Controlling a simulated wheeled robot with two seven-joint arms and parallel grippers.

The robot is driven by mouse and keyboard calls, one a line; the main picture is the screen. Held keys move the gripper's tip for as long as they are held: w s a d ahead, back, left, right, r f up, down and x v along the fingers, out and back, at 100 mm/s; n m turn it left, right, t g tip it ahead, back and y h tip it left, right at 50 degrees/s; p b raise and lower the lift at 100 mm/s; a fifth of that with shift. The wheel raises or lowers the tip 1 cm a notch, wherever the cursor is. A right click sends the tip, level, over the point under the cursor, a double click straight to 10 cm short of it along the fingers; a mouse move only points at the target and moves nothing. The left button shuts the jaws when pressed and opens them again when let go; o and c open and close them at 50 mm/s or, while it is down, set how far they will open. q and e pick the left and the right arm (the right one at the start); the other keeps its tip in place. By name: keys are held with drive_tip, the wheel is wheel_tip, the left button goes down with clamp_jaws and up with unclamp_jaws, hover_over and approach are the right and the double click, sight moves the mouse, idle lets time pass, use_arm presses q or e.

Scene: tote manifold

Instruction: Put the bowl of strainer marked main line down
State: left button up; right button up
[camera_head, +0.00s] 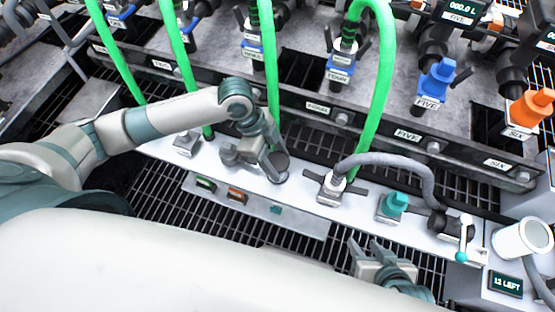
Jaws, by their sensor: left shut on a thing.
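My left gripper (268,160) reaches down over the white rail (305,200) and is shut on a dark grey round piece (281,163), which looks like the strainer bowl. The fingers partly cover it. I cannot tell whether it touches the rail. A grey rounded part (230,154) shows just left of the fingers; I cannot tell what it belongs to. No main line marking is readable. My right gripper (368,250) is low in the picture, in front of the rail, with its fingers apart and nothing seen between them.
Green hoses (376,90) hang down to the rail. A white cup (522,239) and a "12 LEFT" display (506,284) are at the right. Dark grating (165,210) lies below the rail.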

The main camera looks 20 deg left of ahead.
drive_tip(key=shift+s, duration=0.2)
use_arm(q)
drive_tip(key=shift+f, duration=0.1)
use_arm(e)
drive_tip(key=shift+d, duration=0.1)
use_arm(q)
drive_tip(key=o, duration=1.1)
drive_tip(key=shift+o, duration=0.2)
drive_tip(key=shift+a+r, duration=0.15)
drive_tip(key=shift+r, duration=0.25)
drive_tip(key=p+v, duration=0.2)
drive_tip(key=v, duration=0.9)
drive_tip(key=shift+r, duration=0.25)
use_arm(e)
drive_tip(key=shift+s+d+f+g+h, duration=0.15)
drive_tip(key=shift+s+d+g+h, duration=0.15)
drive_tip(key=shift+d, duration=0.35)
drive_tip(key=shift+s+d+f+g+h, duration=0.15)
drive_tip(key=shift+s+d+g+h, duration=0.1)
drive_tip(key=shift+d+g, duration=0.25)
drive_tip(key=shift+d, duration=0.1)
